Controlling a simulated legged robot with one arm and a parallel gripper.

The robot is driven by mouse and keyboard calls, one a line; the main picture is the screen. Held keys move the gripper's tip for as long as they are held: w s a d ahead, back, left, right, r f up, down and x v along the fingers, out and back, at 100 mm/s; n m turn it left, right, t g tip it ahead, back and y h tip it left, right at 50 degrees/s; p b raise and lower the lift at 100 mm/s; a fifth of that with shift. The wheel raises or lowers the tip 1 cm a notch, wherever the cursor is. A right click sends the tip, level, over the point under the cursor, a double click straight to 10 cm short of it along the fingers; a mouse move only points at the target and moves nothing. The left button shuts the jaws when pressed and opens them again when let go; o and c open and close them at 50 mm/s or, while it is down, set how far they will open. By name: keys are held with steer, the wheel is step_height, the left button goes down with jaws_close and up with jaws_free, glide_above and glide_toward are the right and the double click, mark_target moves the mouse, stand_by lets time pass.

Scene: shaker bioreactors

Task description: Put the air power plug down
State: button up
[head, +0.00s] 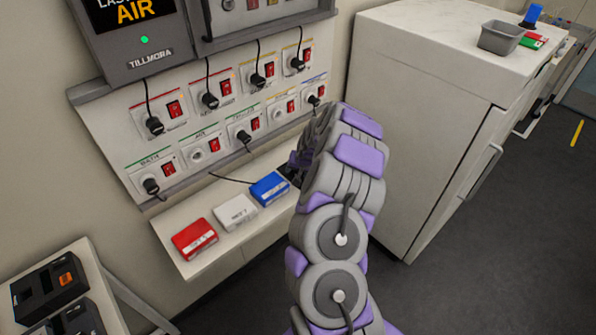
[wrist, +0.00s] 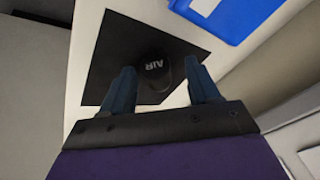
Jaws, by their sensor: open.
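The black air power plug (wrist: 155,75), marked AIR, rests on a black square pad (wrist: 115,55) on the white shelf in the wrist view. My gripper (wrist: 160,80) is open, with one blue-grey finger on each side of the plug. I cannot tell whether a finger touches it. In the head view my gripper (head: 298,162) is at the shelf's right end, and my arm hides most of the pad and the plug. The socket under the AIR label (head: 198,156) on the wall panel is empty.
The shelf (head: 190,262) also holds a red box (head: 194,239), a white box (head: 235,213) and a blue box (head: 269,188), the blue one close to the pad. Several plugs with cables sit in the panel above. A tall white cabinet (head: 420,120) stands to the right.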

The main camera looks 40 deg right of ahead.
steer(key=p+v, duration=0.3)
steer(key=v, duration=1)
steer(key=shift+w, duration=0.2)
steer(key=s+a+r+n+g+y, duration=0.1)
steer(key=s+a+r+n, duration=0.2)
steer(key=a, duration=0.5)
steer(key=s+a+r+g, duration=0.1)
steer(key=s+a+r, duration=0.2)
steer(key=a+r, duration=0.3)
steer(key=s+a+r+n+g+y, duration=0.1)
steer(key=s+a+r+n, duration=0.15)
steer(key=a, duration=0.65)
steer(key=s+a+r+n+g, duration=0.1)
steer(key=s+a, duration=0.2)
steer(key=s, duration=0.6)
steer(key=s+a+r+n+g, duration=0.1)
steer(key=s+a+r, duration=0.1)
steer(key=s, duration=0.7)
steer(key=s+a+r+n+g+h, duration=0.1)
steer(key=s+a, duration=0.3)
steer(key=s, duration=0.6)
steer(key=shift+a+r+g, duration=0.15)
steer(key=shift+r+g, duration=0.35)
steer(key=shift+r, duration=0.1)
steer(key=shift+n, duration=0.25)
steer(key=shift+c, duration=0.2)
